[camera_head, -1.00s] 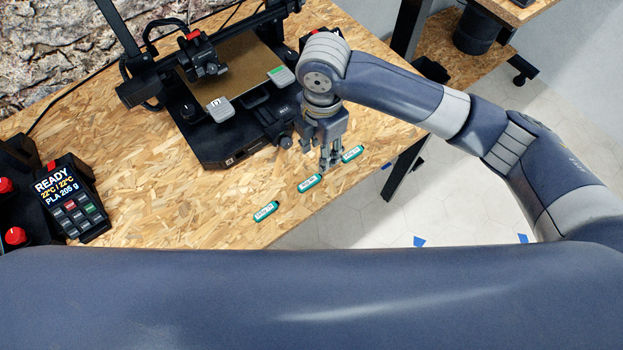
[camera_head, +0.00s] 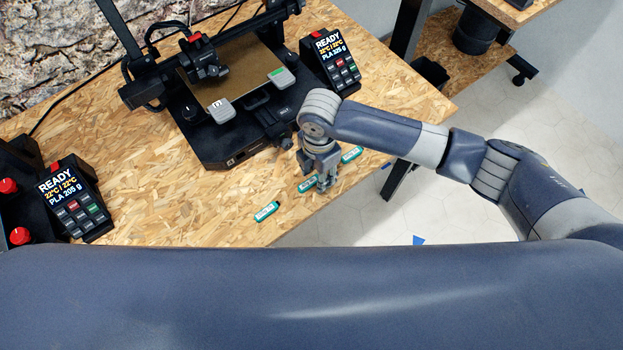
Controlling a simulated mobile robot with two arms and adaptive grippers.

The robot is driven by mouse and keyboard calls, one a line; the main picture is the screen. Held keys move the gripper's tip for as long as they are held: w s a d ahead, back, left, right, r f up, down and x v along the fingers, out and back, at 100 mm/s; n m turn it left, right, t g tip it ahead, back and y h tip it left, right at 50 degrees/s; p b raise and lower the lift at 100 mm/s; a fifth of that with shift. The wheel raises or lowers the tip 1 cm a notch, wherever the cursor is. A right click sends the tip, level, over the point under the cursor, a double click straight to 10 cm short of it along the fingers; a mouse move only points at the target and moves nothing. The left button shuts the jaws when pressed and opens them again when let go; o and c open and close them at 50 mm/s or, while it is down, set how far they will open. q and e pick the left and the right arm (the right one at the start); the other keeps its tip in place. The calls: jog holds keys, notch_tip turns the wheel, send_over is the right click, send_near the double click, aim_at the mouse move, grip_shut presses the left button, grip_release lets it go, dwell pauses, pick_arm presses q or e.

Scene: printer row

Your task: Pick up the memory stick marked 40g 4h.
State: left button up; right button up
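Three small green memory sticks with pale labels lie in a slanting row near the table's front edge: a left one (camera_head: 266,211), a middle one (camera_head: 307,185) and a right one (camera_head: 352,154). Their markings are too small to read, so I cannot tell which is 40g 4h. My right gripper (camera_head: 324,187) points down at the middle stick's right end, and its fingers cover part of that end. I cannot tell whether the fingers touch or hold it, or how far apart they are. My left gripper is not in view.
A 3D printer (camera_head: 215,140) with a tan bed stands behind the sticks. A left control box (camera_head: 73,208) and a right control box (camera_head: 331,62) both read READY. The chipboard table (camera_head: 165,195) is bare left of the sticks. Its edge runs close in front of them.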

jog(key=shift+c, duration=0.6)
jog(key=c, duration=0.7)
jog(key=shift+c, duration=0.2)
jog(key=shift+r, duration=0.15)
